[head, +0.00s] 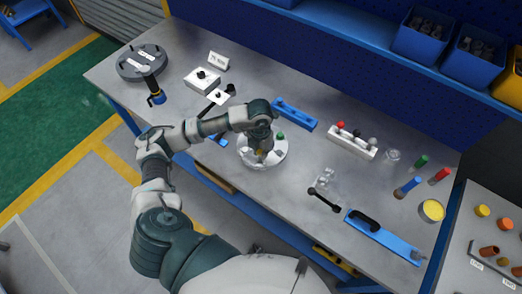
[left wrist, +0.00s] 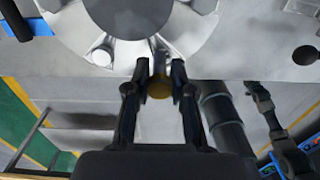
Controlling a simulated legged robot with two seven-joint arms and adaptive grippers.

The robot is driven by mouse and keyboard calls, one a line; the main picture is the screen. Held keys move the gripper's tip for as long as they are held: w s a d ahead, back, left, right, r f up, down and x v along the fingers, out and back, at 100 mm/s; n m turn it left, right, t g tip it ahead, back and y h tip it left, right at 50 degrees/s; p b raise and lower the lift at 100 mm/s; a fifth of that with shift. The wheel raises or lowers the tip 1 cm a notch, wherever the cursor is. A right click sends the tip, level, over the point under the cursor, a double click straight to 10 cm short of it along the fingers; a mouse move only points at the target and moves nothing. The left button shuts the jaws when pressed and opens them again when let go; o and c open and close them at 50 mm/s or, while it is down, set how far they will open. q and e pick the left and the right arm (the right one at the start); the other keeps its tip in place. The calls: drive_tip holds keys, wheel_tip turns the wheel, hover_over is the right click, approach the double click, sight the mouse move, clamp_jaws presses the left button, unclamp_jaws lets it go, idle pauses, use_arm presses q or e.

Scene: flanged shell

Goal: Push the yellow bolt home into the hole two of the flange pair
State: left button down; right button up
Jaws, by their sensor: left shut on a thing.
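The flange pair (head: 276,158) is a pale grey round part on the bench in front of my left arm. In the left wrist view its disc (left wrist: 200,38), with ribs and a dark round centre, fills the top. My left gripper (left wrist: 159,70) is shut on the yellow bolt (left wrist: 159,88), at the disc's near edge. The bolt's head faces the camera; its far end and the hole are hidden, so I cannot tell how deep it sits. In the head view my left gripper (head: 262,150) is over the flange. A green bolt (head: 280,136) stands at its far side.
A blue block (head: 295,115) and a white rack with coloured knobs (head: 352,145) stand behind and right. A dark round fixture (head: 142,65) is at the far left.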

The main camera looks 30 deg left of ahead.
sight(261, 150)
use_arm(q)
drive_tip(key=shift+f, duration=0.4)
drive_tip(key=c, duration=0.9)
unclamp_jaws()
drive_tip(key=shift+d, duration=0.1)
drive_tip(key=shift+r, duration=0.1)
wheel_tip(261, 150, up, 12)
drive_tip(key=shift+w+f, duration=0.1)
drive_tip(key=shift+f, duration=0.05)
